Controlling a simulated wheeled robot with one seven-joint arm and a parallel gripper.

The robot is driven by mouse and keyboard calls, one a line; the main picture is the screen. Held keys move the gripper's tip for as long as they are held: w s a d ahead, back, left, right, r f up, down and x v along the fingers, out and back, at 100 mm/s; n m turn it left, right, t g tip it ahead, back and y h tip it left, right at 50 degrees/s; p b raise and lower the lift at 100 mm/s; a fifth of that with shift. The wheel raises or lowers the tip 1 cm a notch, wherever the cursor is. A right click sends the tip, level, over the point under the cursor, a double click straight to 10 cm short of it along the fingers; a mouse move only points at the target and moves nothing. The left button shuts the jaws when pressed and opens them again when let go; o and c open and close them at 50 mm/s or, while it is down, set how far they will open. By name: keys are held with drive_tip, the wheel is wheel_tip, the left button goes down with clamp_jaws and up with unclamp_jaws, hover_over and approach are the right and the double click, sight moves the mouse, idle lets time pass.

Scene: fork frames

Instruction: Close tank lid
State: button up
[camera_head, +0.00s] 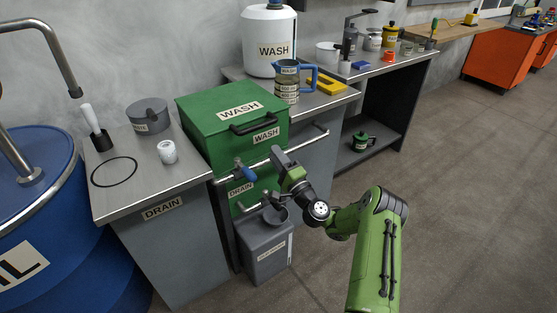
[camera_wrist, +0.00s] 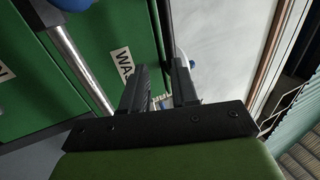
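The green wash tank (camera_head: 205,159) stands in the middle, between two grey counters. Its green lid (camera_head: 205,101) has a WASH label and a black handle (camera_head: 253,121) near the front edge. The lid lies flat over the tank, and I see no clear gap under it. My gripper (camera_head: 277,154) is in front of the tank, below and right of the lid handle, apart from the handle. In the wrist view my gripper (camera_wrist: 162,80) has its two dark fingers apart, with nothing between them. Part of the green tank (camera_wrist: 100,90) shows at the left there.
A blue-handled drain valve (camera_head: 247,174) and a metal rail (camera_head: 310,137) are close to my gripper. A grey canister with a funnel (camera_head: 266,257) stands below. A measuring jug (camera_head: 287,88) stands on the right counter. The floor (camera_head: 460,200) at the right is clear.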

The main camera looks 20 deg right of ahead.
drive_tip(key=shift+s+d+f, duration=0.1)
drive_tip(key=shift+s+f, duration=0.2)
drive_tip(key=shift+s, duration=0.1)
drive_tip(key=p+v, duration=0.2)
drive_tip(key=v, duration=1.3)
drive_tip(key=shift+s+f+p, duration=0.25)
drive_tip(key=shift+s+p, duration=0.05)
drive_tip(key=shift+p, duration=0.05)
